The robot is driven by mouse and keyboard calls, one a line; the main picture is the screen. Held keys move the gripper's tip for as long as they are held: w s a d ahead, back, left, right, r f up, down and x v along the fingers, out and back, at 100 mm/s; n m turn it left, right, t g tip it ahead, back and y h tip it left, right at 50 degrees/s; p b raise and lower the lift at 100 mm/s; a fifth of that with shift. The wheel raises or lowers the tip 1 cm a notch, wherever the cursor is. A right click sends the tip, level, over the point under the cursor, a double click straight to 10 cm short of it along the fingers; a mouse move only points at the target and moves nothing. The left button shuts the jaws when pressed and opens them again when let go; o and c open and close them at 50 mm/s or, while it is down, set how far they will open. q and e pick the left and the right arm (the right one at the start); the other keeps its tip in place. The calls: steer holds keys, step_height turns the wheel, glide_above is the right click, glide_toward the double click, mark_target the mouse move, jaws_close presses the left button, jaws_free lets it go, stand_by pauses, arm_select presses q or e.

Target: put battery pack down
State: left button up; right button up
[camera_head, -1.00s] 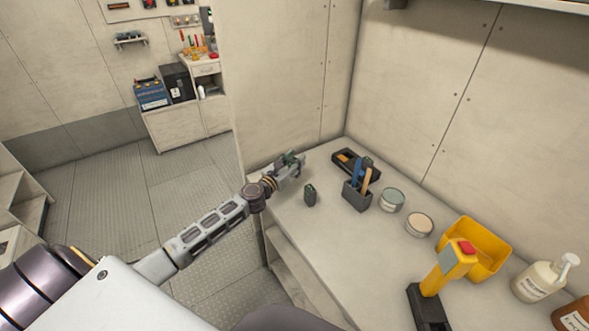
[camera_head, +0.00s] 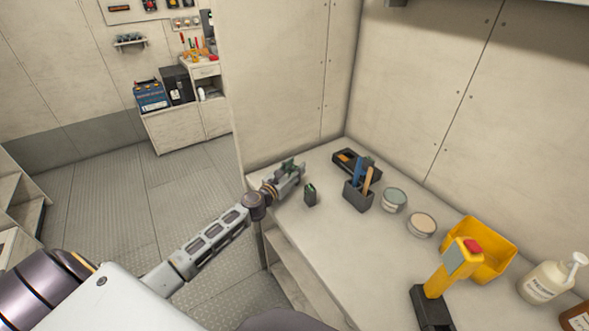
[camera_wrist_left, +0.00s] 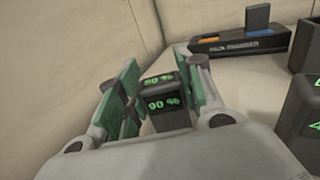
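In the left wrist view a dark battery pack (camera_wrist_left: 167,104) with green "90 %" readouts sits between the green pads of my left gripper (camera_wrist_left: 160,92). The pads flank it closely and appear closed on it; its lower end is hidden by the gripper body. In the head view my left gripper (camera_head: 290,174) is low at the worktop's far left corner. Whether the pack touches the surface cannot be told. A second battery pack (camera_head: 310,195) stands upright on the worktop just right of the gripper; it also shows in the wrist view (camera_wrist_left: 302,120). My right gripper is not in view.
The pack charger (camera_head: 357,163) lies at the back by the wall. A dark tool holder (camera_head: 357,197), two round tins (camera_head: 394,200), a yellow bin (camera_head: 488,262) and a yellow device with a red button (camera_head: 452,268) stand rightward. The worktop's front middle (camera_head: 345,255) is clear.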

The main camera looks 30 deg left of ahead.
arm_select(q)
steer(key=o, duration=0.4)
steer(key=shift+r, duration=0.1)
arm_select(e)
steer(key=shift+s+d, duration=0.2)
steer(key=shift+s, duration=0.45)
arm_select(q)
steer(key=shift+r, duration=0.1)
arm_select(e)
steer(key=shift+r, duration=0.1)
